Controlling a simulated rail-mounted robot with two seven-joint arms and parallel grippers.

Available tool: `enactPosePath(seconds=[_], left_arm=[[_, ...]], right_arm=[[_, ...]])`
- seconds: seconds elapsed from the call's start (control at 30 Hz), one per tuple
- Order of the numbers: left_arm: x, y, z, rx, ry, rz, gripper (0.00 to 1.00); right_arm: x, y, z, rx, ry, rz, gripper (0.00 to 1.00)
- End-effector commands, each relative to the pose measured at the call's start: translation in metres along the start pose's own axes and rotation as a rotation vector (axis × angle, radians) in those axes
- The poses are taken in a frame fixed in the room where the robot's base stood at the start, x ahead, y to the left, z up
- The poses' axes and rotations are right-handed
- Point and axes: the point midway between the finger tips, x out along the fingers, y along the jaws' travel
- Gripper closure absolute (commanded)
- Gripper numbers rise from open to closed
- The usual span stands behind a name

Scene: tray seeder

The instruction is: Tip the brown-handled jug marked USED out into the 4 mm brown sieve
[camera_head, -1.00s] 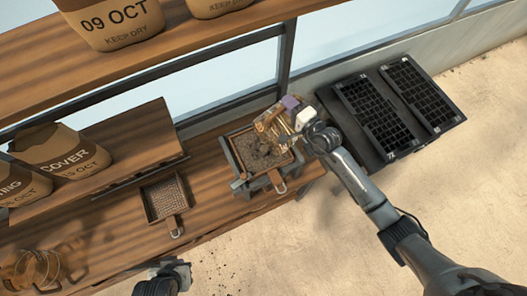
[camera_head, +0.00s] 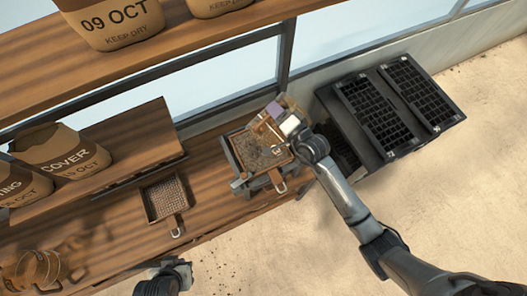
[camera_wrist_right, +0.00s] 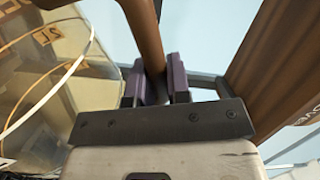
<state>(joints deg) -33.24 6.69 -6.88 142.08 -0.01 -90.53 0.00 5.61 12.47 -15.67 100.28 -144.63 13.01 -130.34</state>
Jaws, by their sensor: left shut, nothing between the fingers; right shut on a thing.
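A clear jug (camera_wrist_right: 50,75) with a brown handle (camera_wrist_right: 144,30) and a 2L mark fills the left of the right wrist view. My right gripper (camera_wrist_right: 157,84) is shut on that handle with its purple fingers. In the head view the jug (camera_head: 267,127) is tilted over the back right of a square brown-framed sieve (camera_head: 258,158), apart or touching I cannot tell. Brown grainy material lies in this sieve, on a stand at the bench's right end. No USED mark or mesh size is readable. My left gripper (camera_head: 182,268) is shut and empty at the bench's front edge.
A second square sieve (camera_head: 165,199) lies on the bench further left. Clear vessels (camera_head: 36,268) stand at the bottom left. Paper bags (camera_head: 60,150) sit on a raised shelf. Black cell trays (camera_head: 408,92) stand on the right. Dark crumbs lie on the floor.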

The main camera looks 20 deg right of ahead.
Motion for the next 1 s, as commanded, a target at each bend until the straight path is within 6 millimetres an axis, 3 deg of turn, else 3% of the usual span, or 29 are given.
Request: enactPosePath(seconds=[0.33, 1.0], left_arm=[[0.000, -0.003, 0.001, 0.009, -0.001, -0.007, 1.00], [0.000, 0.001, 0.000, -0.004, 0.001, 0.003, 1.00]], right_arm=[[0.000, -0.010, 0.019, -0.084, 0.001, -0.003, 1.00], [0.000, -0.009, 0.017, -0.082, 0.001, -0.002, 1.00]])
